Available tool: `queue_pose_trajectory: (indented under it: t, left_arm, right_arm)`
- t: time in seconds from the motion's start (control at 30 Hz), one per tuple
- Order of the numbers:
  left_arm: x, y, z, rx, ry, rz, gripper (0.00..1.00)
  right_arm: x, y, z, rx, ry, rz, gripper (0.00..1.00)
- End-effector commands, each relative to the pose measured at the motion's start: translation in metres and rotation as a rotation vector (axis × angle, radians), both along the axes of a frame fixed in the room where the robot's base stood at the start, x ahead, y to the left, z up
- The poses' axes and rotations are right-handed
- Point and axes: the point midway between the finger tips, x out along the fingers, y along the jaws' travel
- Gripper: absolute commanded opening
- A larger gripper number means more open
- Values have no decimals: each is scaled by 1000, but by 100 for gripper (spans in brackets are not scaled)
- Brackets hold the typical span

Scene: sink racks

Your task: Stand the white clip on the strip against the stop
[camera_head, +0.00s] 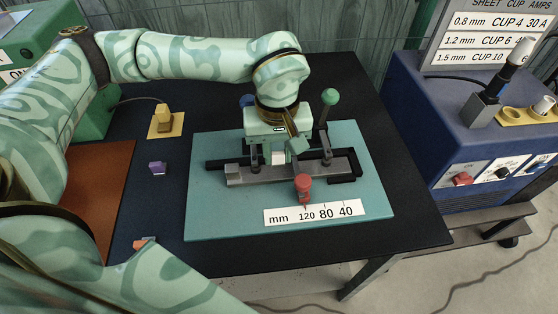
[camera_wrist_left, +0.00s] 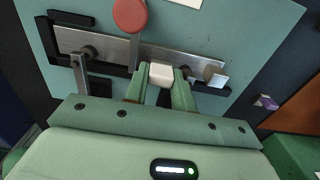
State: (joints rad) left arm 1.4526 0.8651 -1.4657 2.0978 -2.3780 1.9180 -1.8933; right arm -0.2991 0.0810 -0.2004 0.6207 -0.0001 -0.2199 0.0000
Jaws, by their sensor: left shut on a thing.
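The white clip (camera_head: 278,158) is between the fingers of my left gripper (camera_head: 279,151), which is shut on it. In the left wrist view the white clip (camera_wrist_left: 160,73) shows between the two green fingertips, at the near edge of the grey metal strip (camera_wrist_left: 118,52). I cannot tell whether it touches the strip. The strip (camera_head: 315,168) lies on the teal board. A small block, apparently the stop (camera_head: 233,175), is at the strip's left end in the head view; it also shows in the left wrist view (camera_wrist_left: 214,75). My right gripper is not in view.
A green-ball lever (camera_head: 330,97) and a red knob (camera_head: 303,187) stand close beside the strip. A scale label (camera_head: 328,212) lies on the teal board (camera_head: 220,215). A purple piece (camera_head: 158,168) and a yellow holder (camera_head: 164,122) are left of it. A blue machine (camera_head: 450,140) stands right.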

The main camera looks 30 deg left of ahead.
Motion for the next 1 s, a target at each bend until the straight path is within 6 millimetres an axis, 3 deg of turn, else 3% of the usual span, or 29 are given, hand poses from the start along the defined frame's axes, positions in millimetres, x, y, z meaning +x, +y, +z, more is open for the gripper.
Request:
queue_pose_trajectory:
  t: [0.2,0.57,0.6,0.87,1.0]
  left_arm:
    - [3,1,-35,1,4,1,0]
    - [3,1,-38,0,1,1,0]
    - [3,1,-37,0,1,2,33]
    - [3,1,-37,0,1,1,34]
    - [3,1,-27,0,-2,1,34]
  right_arm:
    - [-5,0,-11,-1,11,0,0]
    - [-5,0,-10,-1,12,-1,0]
    - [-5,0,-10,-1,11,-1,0]
    - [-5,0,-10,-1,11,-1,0]
    - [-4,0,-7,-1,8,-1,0]
